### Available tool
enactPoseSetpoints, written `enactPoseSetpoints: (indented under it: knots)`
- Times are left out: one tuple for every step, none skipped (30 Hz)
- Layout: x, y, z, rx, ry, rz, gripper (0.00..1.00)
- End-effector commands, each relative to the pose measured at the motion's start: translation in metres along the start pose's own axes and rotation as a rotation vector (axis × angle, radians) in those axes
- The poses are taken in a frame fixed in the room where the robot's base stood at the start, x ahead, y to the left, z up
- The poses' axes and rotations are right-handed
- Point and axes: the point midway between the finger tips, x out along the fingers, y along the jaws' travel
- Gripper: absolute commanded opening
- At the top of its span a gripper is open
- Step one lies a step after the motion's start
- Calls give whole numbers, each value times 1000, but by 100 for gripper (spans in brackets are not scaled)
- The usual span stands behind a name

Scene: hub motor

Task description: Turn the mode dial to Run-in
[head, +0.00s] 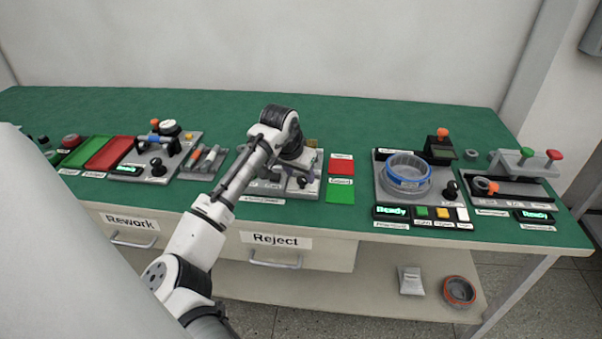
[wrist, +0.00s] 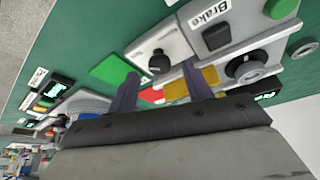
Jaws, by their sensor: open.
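A black dial knob (wrist: 158,62) on a grey plate shows in the wrist view, between the outlines of my two fingers. A second black dial (wrist: 246,67) sits on a grey block to its right, near a "Brake" label (wrist: 208,13). I cannot read "Run-in" anywhere, so I cannot tell which is the mode dial. My gripper (wrist: 160,85) is open and empty, with its fingers apart over the station. Whether the fingers touch anything is not clear. In the head view a black knob (head: 303,169) shows at the middle station, and my arm hides part of that station.
Green (head: 341,191) and red (head: 342,166) pads lie right of the middle station. A station with a blue ring (head: 405,182) stands further right on the green bench (head: 365,112). Another fixture (head: 158,165) is at left. The bench's back strip is clear.

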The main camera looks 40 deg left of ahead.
Motion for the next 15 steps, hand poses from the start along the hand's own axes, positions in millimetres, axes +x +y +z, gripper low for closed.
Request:
enactPoseSetpoints:
  knots:
    - [5,0,-1,0,-1,0,50]
    - [9,0,-1,0,-1,0,50]
    - [12,0,-1,0,0,0,50]
    - [14,0,-1,0,1,0,50]
    - [16,0,-1,0,0,0,50]
    - [19,0,0,0,0,-1,50]
    - [20,0,0,1,0,-1,50]
    - [20,0,0,1,0,-1,50]
    - [21,0,0,1,1,-1,50]
    - [21,0,0,1,1,-1,50]
    - [21,0,-1,1,1,-1,50]
    - [21,0,-1,1,1,0,50]
    - [21,0,-1,1,1,0,50]
    - [21,0,-1,1,1,0,50]
    - [21,0,-1,1,1,0,50]
